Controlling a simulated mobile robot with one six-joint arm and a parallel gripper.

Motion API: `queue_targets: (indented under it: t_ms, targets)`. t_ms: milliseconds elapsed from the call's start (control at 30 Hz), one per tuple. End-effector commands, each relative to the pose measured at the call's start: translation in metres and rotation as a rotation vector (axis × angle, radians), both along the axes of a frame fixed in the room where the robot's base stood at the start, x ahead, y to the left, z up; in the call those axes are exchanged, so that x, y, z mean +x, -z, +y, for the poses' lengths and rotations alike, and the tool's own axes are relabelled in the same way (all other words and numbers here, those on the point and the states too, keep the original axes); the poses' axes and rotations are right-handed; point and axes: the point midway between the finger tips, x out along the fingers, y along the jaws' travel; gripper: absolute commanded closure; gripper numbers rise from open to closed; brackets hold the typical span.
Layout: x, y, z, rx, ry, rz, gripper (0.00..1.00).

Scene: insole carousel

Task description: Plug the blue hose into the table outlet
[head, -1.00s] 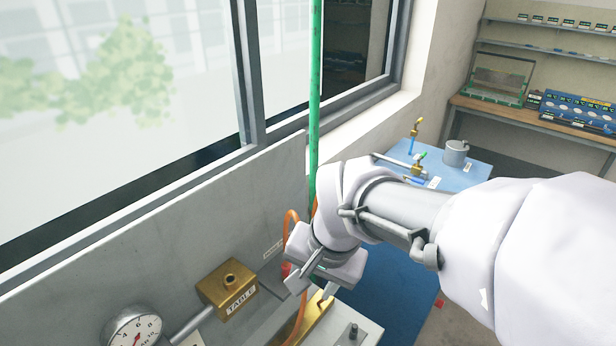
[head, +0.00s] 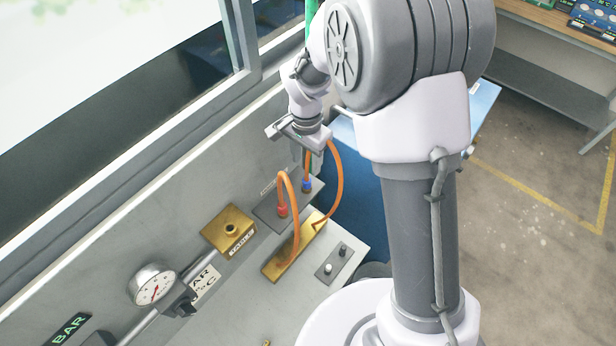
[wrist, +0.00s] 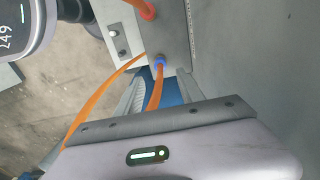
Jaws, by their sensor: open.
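The blue hose is an orange hose with a blue collar (head: 307,185), upright at the grey rear plate (head: 268,212). The wrist view also shows the collar (wrist: 158,62). Its orange loop (head: 338,178) arches over to a brass bar on the bench. My gripper (head: 300,136) is open above the collar, close to the top of the loop. In the wrist view, the hose runs from the collar towards my gripper and passes out of sight behind its edge. The table outlet is a brass block (head: 229,229) with a round hole on top and a label, left of the hoses.
A second orange hose with a red collar (head: 282,210) stands between the blue collar and the outlet. A pressure gauge (head: 153,286) and pipe lie at left. The brass bar (head: 287,262) and a small grey plate (head: 337,264) are on the bench. The wall rises behind.

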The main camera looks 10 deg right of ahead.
Motion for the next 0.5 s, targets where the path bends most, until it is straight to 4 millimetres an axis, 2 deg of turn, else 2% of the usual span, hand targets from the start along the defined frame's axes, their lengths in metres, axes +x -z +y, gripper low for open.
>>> queue_targets:
  t_ms: [267, 500]
  targets:
    - [0.0, 0.022, 0.0, 0.0, 0.0, 0.0, 0.55]
    - [0.0, 0.059, 0.0, 0.001, 0.0, 0.001, 0.55]
